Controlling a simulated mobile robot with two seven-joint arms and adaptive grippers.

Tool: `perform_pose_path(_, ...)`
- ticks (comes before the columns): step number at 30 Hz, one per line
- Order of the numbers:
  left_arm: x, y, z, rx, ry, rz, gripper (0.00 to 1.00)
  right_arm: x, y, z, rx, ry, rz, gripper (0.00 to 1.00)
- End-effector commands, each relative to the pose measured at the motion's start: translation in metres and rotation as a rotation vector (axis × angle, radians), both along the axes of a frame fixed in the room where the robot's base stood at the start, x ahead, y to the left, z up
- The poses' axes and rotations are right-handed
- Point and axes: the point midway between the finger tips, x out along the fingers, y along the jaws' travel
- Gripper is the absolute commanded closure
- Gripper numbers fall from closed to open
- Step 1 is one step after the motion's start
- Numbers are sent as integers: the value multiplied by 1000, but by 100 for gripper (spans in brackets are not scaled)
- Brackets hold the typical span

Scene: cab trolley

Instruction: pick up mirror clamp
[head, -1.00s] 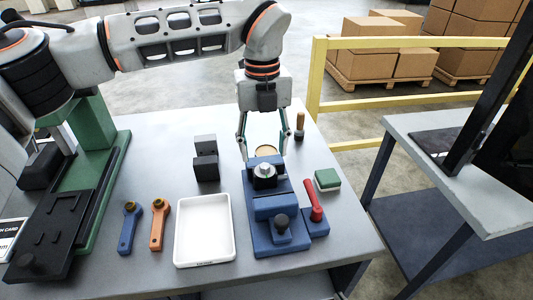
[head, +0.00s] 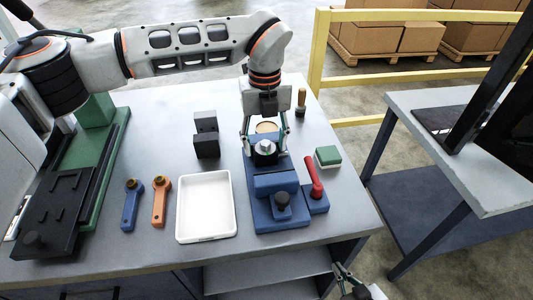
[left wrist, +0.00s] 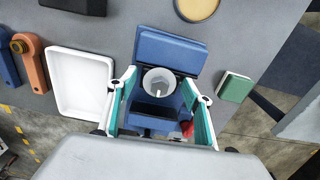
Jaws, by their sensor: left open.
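The silver round piece that I take for the mirror clamp (head: 265,147) sits in the top of a blue fixture (head: 275,183). In the left wrist view the same piece (left wrist: 160,81) shows a hole with a pin in it. My left gripper (head: 265,139) is open, pointing down, with one finger on each side of the piece. In the left wrist view its fingers (left wrist: 161,98) stand apart beside the piece, with gaps visible; I see no contact. My right gripper (head: 342,276) shows only partly at the bottom edge, away from the table top.
A white tray (head: 206,236) lies left of the fixture, with orange (head: 160,203) and blue (head: 131,207) wrenches further left. A red-handled lever (head: 314,177), a green-topped block (head: 328,156) and black blocks (head: 206,135) stand close by. A green press (head: 95,200) is at left.

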Motion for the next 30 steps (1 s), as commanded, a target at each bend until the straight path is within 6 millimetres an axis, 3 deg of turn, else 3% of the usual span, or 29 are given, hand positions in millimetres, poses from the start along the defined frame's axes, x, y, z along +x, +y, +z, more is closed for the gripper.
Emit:
perform_pose_path(4,0,0,0,0,0,0,52,0,0,-1,0,1,0,100)
perform_pose_path(9,0,0,0,0,0,0,92,-1,-1,-3,-1,6,0,100)
perform_pose_path(20,1,0,6,-1,-2,1,93,-2,-1,-3,-3,10,0,100)
perform_pose_path(26,1,0,31,-1,-4,1,93,0,-1,14,-4,4,0,100)
perform_pose_path(30,1,0,58,-1,-5,1,93,1,-1,31,-3,-1,-1,100)
